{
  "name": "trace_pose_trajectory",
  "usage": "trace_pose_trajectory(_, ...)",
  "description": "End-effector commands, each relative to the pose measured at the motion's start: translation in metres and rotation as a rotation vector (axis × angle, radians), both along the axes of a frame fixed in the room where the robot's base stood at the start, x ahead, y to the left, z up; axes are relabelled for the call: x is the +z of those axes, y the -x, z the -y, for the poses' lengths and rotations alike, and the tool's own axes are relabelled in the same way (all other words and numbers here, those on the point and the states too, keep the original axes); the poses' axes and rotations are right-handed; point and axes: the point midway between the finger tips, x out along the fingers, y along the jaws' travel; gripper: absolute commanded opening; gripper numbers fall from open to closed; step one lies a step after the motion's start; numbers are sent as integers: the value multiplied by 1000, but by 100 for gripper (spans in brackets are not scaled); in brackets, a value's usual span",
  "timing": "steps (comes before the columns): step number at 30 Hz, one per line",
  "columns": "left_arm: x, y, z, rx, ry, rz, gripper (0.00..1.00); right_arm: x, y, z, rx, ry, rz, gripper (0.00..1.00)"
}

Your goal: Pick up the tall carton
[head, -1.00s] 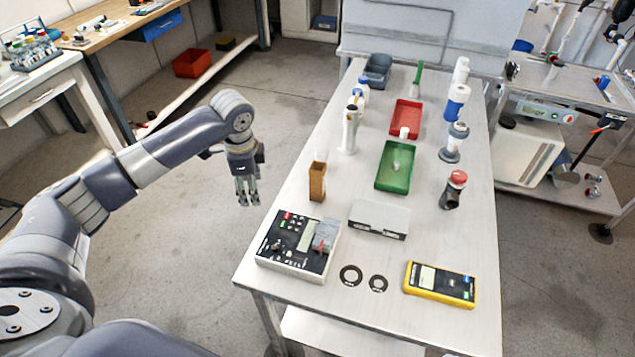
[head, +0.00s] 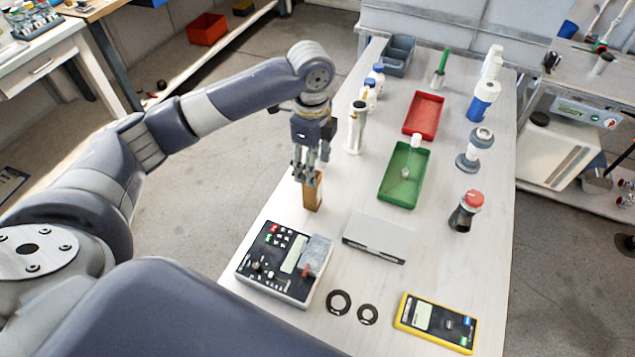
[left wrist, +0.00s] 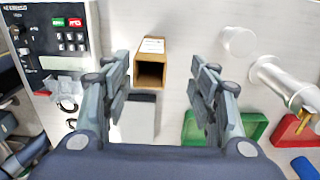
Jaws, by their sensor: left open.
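The tall carton (head: 313,194) is a small brown upright box with an open top, near the left edge of the bench. My left gripper (head: 310,178) points down over it, and its fingers hide part of the carton's top in the head view. In the left wrist view, the carton (left wrist: 151,63) shows its open end between the two spread fingers (left wrist: 162,68), nearer the left one. The gripper is open and no finger visibly grips the carton. I cannot tell how far the fingertips are above it. My right gripper is not in view.
On the bench (head: 345,265), a control box (head: 285,262) and a grey-white box (head: 378,237) stand near the carton. A white cylindrical device (head: 355,130) stands behind it. A green tray (head: 388,190) lies to the right, with a red tray (head: 424,115) beyond.

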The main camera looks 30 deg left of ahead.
Motion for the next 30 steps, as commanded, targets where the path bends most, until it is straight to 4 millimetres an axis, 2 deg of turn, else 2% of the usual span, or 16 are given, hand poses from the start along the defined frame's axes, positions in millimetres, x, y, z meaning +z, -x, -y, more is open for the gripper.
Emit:
trace_pose_trajectory(4, -22, 1, 0, 1, 0, -3, 54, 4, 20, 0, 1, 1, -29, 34)
trace_pose_trajectory(9, -35, 1, 0, 1, 0, 0, 54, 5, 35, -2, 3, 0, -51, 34)
trace_pose_trajectory(14, -53, 5, 4, 1, 0, -4, 54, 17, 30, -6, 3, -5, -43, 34)
trace_pose_trajectory(18, -75, 6, 5, 2, 0, -1, 54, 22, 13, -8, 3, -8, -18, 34)
trace_pose_trajectory(21, -83, 6, 5, 1, 0, 0, 54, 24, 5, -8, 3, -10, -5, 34)
trace_pose_trajectory(28, -86, 6, 5, 1, 0, 2, 54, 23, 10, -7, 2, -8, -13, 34)
trace_pose_trajectory(29, -86, 6, 5, 1, 0, 2, 52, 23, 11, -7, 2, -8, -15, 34)
trace_pose_trajectory(30, -86, 6, 5, 1, 0, 2, 43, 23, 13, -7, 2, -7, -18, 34)
